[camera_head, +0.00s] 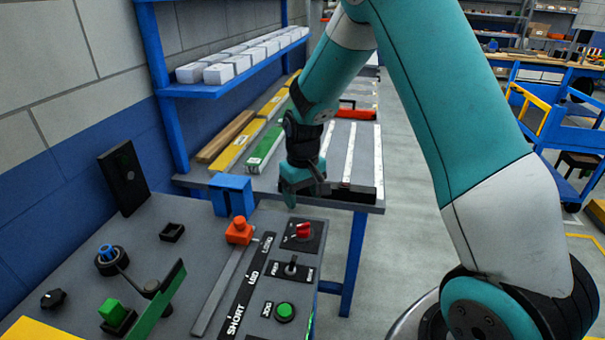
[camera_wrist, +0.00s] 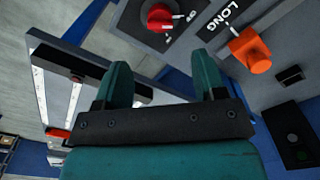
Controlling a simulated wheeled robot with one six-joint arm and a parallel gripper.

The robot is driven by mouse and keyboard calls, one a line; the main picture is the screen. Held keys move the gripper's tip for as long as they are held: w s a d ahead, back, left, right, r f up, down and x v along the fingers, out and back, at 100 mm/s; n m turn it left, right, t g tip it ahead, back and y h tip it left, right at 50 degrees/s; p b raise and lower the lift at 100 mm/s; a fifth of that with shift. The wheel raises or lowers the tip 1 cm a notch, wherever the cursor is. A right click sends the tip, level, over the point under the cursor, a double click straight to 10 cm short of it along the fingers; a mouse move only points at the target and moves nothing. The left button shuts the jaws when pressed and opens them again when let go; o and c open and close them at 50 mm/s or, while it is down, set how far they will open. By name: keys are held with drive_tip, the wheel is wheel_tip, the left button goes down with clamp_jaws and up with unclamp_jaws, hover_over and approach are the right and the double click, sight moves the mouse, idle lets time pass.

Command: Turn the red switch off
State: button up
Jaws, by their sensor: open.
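The red switch (camera_head: 303,230) is a rotary knob on a dark plate at the far right corner of the grey control panel.
An orange knob (camera_head: 238,231) stands left of the switch, by a blue bracket (camera_head: 232,194). A small black toggle (camera_head: 291,267) and a green button (camera_head: 285,311) lie nearer. A green lever (camera_head: 160,300) rises at the left. A shelf table (camera_head: 362,206) stands behind.

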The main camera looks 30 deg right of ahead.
wheel_tip(320, 180, up, 7)
idle(0.3)
drive_tip(key=shift+r, duration=0.15)
drive_tip(key=s+a+r+n+y, duration=0.2)
drive_tip(key=s+a+r+n, duration=0.1)
drive_tip(key=s+a, duration=0.6)
drive_tip(key=s+a+r+n+y, duration=0.2)
drive_tip(key=s+a+r+n, duration=0.2)
drive_tip(key=s+a, duration=0.5)
drive_tip(key=s+r, duration=0.2)
drive_tip(key=s, duration=0.5)
drive_tip(key=shift+s+r, duration=0.3)
drive_tip(key=shift+s, duration=0.1)
drive_tip(key=shift+c, duration=0.4)
